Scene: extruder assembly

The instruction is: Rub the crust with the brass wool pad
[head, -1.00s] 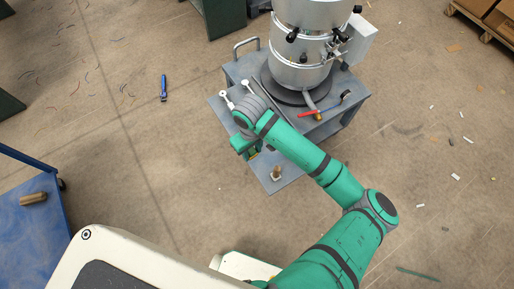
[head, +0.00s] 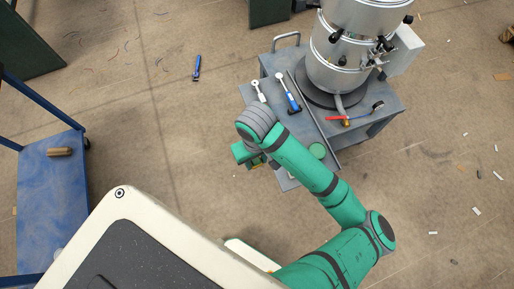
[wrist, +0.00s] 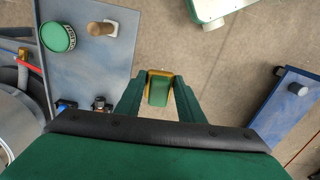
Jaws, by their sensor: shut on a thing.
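My gripper (wrist: 159,88) is shut on a small pad with a green top and brass-yellow edges, which looks like the brass wool pad (wrist: 158,93). In the wrist view the pad is over bare floor, to the right of the grey cart top (wrist: 95,75). In the head view my arm largely hides the gripper, near the cart's front left edge. The silver extruder barrel (head: 340,60) stands upright on a dark round base on the cart (head: 355,140). I cannot make out the crust in either view.
A green round tin (wrist: 57,37) and a wooden peg on a pale base (wrist: 101,28) stand on the cart. Two white-headed tools (head: 288,92), a long rod (head: 318,115) and a red-handled tool (head: 340,118) lie there too. A blue trolley (head: 50,205) stands at left.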

